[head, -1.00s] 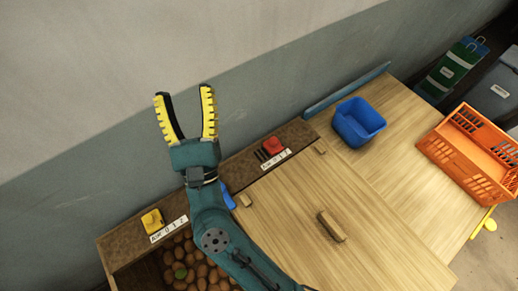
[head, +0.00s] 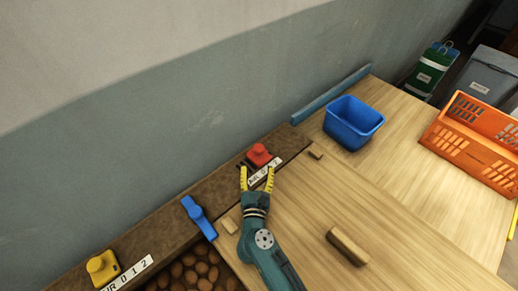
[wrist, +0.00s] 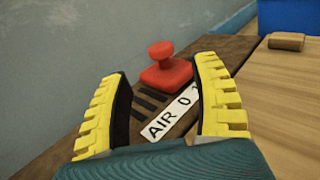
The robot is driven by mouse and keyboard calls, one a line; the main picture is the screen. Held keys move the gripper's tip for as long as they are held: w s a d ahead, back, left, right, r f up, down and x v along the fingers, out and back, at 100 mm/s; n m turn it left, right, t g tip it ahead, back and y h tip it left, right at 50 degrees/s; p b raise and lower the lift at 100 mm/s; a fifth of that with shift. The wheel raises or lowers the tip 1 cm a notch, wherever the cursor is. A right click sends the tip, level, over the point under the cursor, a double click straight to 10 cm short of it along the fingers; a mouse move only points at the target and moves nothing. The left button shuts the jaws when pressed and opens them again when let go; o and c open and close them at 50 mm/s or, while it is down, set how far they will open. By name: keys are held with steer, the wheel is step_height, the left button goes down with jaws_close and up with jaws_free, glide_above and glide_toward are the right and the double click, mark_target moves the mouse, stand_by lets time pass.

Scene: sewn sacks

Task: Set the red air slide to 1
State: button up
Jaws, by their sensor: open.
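The red air slide (head: 259,156), a block with a round knob, sits on the brown ledge behind a white label (head: 265,172) reading AIR and digits. Dark slots show to its left. In the wrist view the red slide (wrist: 166,70) stands just beyond and between my fingertips, apart from them. The label (wrist: 170,113) shows AIR and 0; the right finger hides most of the rest, so I cannot tell which digit the slide stands at. My gripper (head: 257,172) is open, its yellow fingers empty and pointing at the slide.
A blue handle (head: 198,217) and a yellow slide (head: 102,268) with its own label lie left along the ledge. Wooden blocks (head: 347,246) lie on the tabletop. A blue bin (head: 353,123) and an orange crate (head: 470,140) stand right. The grey wall rises close behind the ledge.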

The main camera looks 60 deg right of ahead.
mark_target(259, 152)
steer(key=b+x, duration=0.1)
steer(key=x, duration=0.9)
steer(key=shift+b, duration=0.35)
steer(key=shift+a, duration=0.1)
